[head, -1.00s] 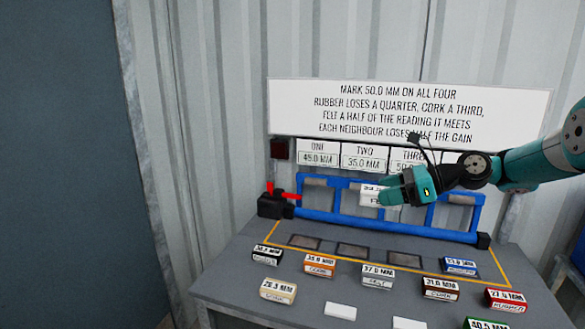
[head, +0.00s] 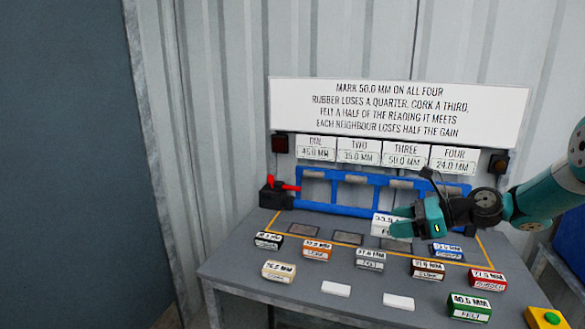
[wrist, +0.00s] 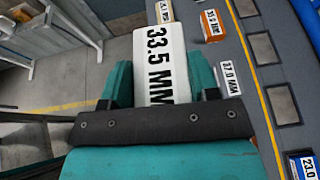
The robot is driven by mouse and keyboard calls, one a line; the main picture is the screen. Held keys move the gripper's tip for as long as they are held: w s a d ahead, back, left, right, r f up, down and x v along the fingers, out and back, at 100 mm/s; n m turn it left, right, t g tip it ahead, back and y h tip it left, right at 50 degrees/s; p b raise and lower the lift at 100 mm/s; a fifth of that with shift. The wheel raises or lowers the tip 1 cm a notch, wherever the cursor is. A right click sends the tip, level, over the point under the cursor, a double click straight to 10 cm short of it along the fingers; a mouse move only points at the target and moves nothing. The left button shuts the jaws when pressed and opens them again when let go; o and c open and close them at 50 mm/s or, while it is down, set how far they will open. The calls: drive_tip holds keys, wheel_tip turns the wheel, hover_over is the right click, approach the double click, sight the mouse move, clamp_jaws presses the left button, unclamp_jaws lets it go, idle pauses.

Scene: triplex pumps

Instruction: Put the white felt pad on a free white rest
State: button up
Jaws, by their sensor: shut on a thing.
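My gripper (head: 402,222) is shut on the white felt pad (head: 384,223), which is marked 33.5 MM. In the wrist view the pad (wrist: 165,75) sits between the two green fingers. In the head view the pad appears in front of the blue frame's lower bar, above the back of the table; its exact height is hard to tell. Two bare white rests lie at the table's front, one on the left (head: 336,289) and one on the right (head: 398,302). Nothing stands on either.
Several marked pads stand on the grey table (head: 235,265), including a grey one (head: 370,260), a cream one (head: 278,271), a green one (head: 469,307) and a blue one (head: 447,252). Dark squares (head: 347,238) lie before the blue frame (head: 318,190). A yellow box (head: 545,318) is front right.

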drive_tip(key=s+d+f+m+t+h, duration=0.1)
drive_tip(key=s+d+f+m+t, duration=0.1)
drive_tip(key=s+f, duration=0.6)
drive_tip(key=s+d+f+m+t, duration=0.1)
drive_tip(key=s+d+f, duration=0.2)
drive_tip(key=s+f, duration=0.5)
wheel_tip(320, 180, down, 12)
drive_tip(key=w+b, duration=0.1)
drive_tip(key=b, duration=0.9)
drive_tip(key=shift+w+a+h, duration=0.2)
drive_tip(key=shift+w+h, duration=0.1)
drive_tip(key=shift+r, duration=0.1)
